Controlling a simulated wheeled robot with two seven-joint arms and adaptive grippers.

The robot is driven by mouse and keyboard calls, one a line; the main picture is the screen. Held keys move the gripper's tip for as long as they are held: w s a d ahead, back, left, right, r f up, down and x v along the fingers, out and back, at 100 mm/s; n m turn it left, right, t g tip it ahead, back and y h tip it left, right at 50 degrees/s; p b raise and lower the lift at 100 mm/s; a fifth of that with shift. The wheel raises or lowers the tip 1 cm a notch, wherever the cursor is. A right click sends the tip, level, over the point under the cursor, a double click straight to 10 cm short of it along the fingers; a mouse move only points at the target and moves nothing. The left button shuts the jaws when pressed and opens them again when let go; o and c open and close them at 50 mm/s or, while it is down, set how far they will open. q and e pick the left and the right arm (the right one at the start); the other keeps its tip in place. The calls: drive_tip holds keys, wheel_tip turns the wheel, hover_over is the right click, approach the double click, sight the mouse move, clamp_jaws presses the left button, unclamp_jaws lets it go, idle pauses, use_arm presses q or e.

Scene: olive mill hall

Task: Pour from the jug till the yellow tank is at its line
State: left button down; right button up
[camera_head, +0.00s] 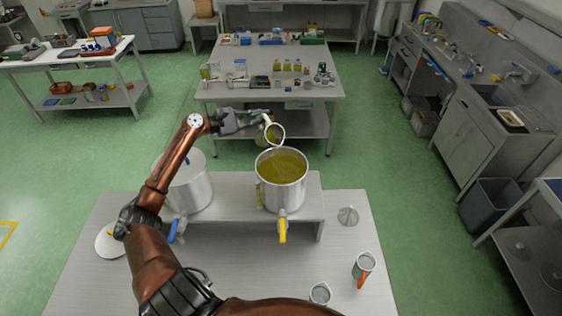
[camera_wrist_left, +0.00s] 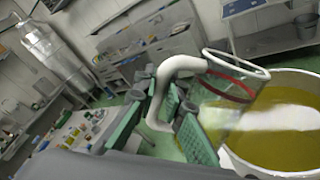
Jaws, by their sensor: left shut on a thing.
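My left gripper (camera_head: 262,121) is shut on the white handle of the clear jug (camera_head: 267,138). In the left wrist view the handle sits between the green finger pads (camera_wrist_left: 165,105), and the jug (camera_wrist_left: 228,86) has a red line below its rim. The jug is tilted and beside the back rim of the yellow tank. The yellow tank (camera_head: 283,197) is a steel pot with a yellow tap, holding yellow-green oil, which also shows in the wrist view (camera_wrist_left: 275,135). I cannot make out a stream or the tank's line. My right gripper is out of view.
A steel tank with a blue tap (camera_head: 190,191) stands left of the yellow tank on the raised shelf (camera_head: 235,207). A table with bottles (camera_head: 270,92) stands behind.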

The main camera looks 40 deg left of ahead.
use_arm(q)
drive_tip(key=shift+w+a+r+n, duration=0.1)
drive_tip(key=shift+a+r+n, duration=0.3)
drive_tip(key=shift+r+n, duration=0.3)
drive_tip(key=shift+w+a+f+n, duration=0.1)
drive_tip(key=shift+a+n, duration=0.2)
drive_tip(key=shift+a, duration=0.05)
drive_tip(key=w+a+f+n+t+h, duration=0.1)
drive_tip(key=a+f+n, duration=0.4)
drive_tip(key=n, duration=0.1)
drive_tip(key=shift+w+n+b, duration=0.3)
drive_tip(key=shift+a+f, duration=0.1)
drive_tip(key=shift+a, duration=0.05)
